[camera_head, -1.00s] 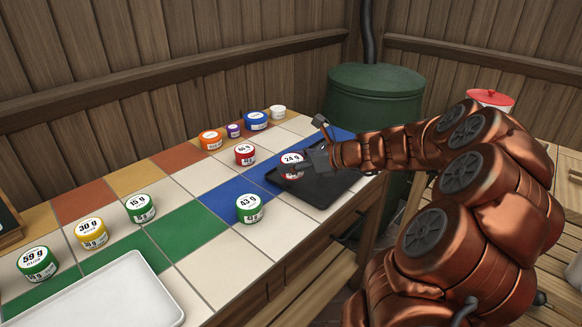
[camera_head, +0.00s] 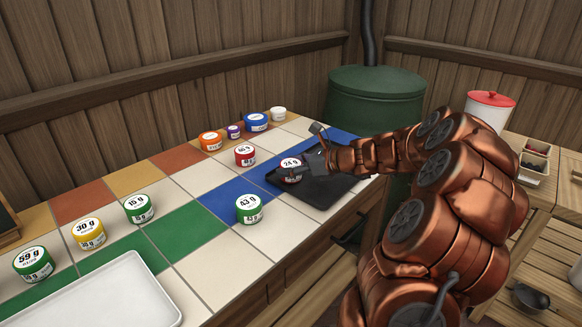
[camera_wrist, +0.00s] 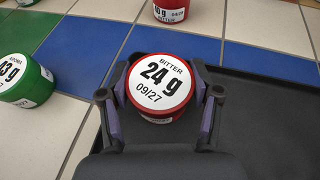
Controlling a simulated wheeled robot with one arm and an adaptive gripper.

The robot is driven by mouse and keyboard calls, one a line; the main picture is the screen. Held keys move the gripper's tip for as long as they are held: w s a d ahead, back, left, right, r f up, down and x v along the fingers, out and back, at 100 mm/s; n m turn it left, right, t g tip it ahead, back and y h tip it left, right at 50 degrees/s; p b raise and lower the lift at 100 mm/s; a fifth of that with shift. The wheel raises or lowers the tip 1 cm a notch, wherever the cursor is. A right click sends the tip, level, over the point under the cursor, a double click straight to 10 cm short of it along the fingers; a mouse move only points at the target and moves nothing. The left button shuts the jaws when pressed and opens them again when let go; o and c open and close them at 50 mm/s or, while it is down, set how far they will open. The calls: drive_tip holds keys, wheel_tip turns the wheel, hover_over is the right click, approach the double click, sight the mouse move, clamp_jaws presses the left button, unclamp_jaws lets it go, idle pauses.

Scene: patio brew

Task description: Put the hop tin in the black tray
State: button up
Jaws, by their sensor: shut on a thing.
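My gripper (camera_wrist: 162,108) is shut on a red tin (camera_wrist: 160,88) with a white lid reading "24 g", "BITTER" and "09/27". Its fingers are on both sides of the tin, and it stays upright. In the head view the tin (camera_head: 291,170) is at the far left part of the black tray (camera_head: 325,192), with my gripper (camera_head: 303,166) reaching in from the right. I cannot tell whether its base touches the tray. In the wrist view the dark tray (camera_wrist: 265,115) spreads to the right of and below the tin.
A green tin (camera_head: 249,209) stands left of the tray, and another red tin (camera_head: 245,155) behind it. Several more tins line the tiled counter's left and back. A white tray (camera_head: 95,298) lies at front left. A green barrel (camera_head: 375,100) stands beyond the counter.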

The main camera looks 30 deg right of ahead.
drive_tip(key=shift+f, duration=0.1)
drive_tip(key=o, duration=1.1)
drive_tip(key=shift+s+d+r, duration=0.1)
drive_tip(key=shift+s+r, duration=0.05)
drive_tip(key=shift+r, duration=0.05)
drive_tip(key=p+v, duration=0.2)
drive_tip(key=v, duration=0.8)
drive_tip(key=shift+s+d+r, duration=0.2)
drive_tip(key=shift+s, duration=0.1)
drive_tip(key=shift+s+d+r, duration=0.1)
drive_tip(key=shift+s+d, duration=0.05)
drive_tip(key=shift+s, duration=0.2)
